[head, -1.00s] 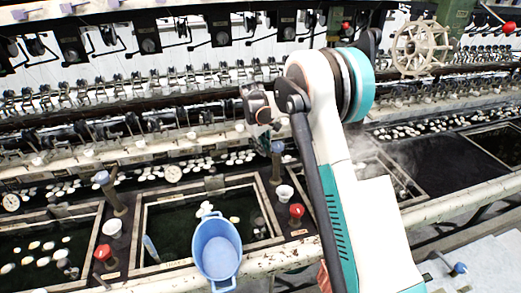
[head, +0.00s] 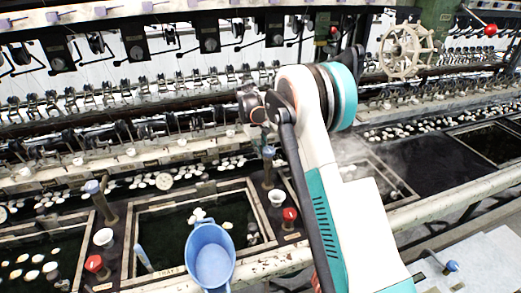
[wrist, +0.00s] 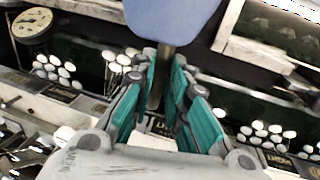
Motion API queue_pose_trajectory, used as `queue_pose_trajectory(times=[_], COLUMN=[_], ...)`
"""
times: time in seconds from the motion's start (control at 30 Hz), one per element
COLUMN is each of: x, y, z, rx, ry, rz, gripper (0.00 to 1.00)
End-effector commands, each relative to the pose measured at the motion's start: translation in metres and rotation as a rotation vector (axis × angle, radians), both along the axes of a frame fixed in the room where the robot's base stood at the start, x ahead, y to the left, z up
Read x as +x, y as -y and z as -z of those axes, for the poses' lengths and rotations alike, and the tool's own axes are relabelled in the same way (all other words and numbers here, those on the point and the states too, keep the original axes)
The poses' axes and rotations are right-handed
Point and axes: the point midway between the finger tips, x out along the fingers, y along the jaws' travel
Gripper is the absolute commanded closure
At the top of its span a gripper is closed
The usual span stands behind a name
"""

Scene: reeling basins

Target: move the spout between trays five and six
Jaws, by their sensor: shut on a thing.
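The spout shows in the wrist view as a grey stem (wrist: 156,92) with a large pale blue head (wrist: 172,18). My gripper (wrist: 161,72) is shut on the stem, its teal-and-dark fingers on either side below the head. In the head view the fingers are hidden, and the held spout cannot be made out for sure. A blue-topped post (head: 268,166) stands at the right corner of the middle tray (head: 190,195). A similar post (head: 101,200) stands at that tray's left. I cannot read the tray numbers.
A blue bucket (head: 211,262) stands at the middle tray's front edge. Red-capped knobs (head: 290,214) and white cups (head: 277,197) stand on the dividers. White cocoons (head: 30,270) float in the left tray. A round dial (wrist: 32,24) shows in the wrist view. Steam rises right of my arm.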

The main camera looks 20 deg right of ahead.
Motion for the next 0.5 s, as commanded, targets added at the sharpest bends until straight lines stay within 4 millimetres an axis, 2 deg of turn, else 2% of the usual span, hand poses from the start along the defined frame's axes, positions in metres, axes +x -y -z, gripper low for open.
queue_pose_trajectory(times=[0.2,0.23,0.3,0.5], x=[0.0007,0.0007,0.0006,0.0003], y=[-0.0002,-0.0002,-0.0003,-0.0003], z=[-0.0005,-0.0005,-0.0005,-0.0003], rx=[0.0,0.0,0.0,0.0], ry=[0.002,0.002,0.002,0.001], rz=[-0.001,-0.001,-0.001,-0.001], gripper=[1.0,0.81,0.65,0.65])
